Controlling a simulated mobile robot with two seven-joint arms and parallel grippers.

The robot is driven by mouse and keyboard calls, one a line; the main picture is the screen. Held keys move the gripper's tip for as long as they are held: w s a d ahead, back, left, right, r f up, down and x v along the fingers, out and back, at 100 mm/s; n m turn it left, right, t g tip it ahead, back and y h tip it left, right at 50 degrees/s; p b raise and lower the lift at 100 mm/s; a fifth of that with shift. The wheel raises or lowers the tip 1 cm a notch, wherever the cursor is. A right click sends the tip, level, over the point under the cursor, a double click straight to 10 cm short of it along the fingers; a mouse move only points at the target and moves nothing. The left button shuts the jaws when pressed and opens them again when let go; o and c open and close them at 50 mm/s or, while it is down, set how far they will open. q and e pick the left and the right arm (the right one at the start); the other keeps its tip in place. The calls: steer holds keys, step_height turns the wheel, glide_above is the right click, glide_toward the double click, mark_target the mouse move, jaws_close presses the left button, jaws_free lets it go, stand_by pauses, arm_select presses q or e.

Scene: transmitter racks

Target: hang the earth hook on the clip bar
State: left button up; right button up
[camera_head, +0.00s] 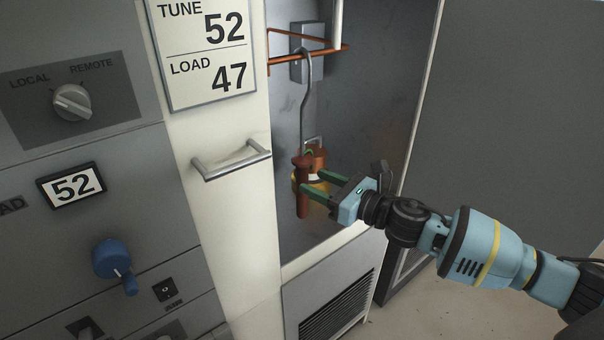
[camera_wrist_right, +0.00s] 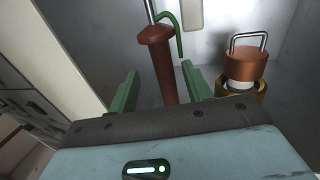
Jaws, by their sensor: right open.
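The earth hook is a grey metal rod (camera_head: 304,100) with a curved top and a red-brown handle (camera_head: 303,200). It hangs upright inside the open cabinet, its curved top appearing to pass over the copper-coloured clip bar (camera_head: 325,51). My right gripper (camera_head: 315,184) is open at the handle. In the right wrist view the handle (camera_wrist_right: 160,62) stands between and just beyond the two green fingers (camera_wrist_right: 160,90), with gaps on both sides. A green lead (camera_wrist_right: 179,38) curls from the handle's top. The hook's top is outside the wrist view. My left gripper is not in view.
A white cabinet post with a metal pull handle (camera_head: 232,160) stands left of the opening. A vent grille (camera_head: 338,307) is below.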

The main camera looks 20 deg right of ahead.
mark_target(307, 177)
steer(key=shift+x, duration=2.6)
steer(key=shift+d+f, duration=0.1)
steer(key=shift+d, duration=0.1)
steer(key=shift+c, duration=0.4)
jaws_close()
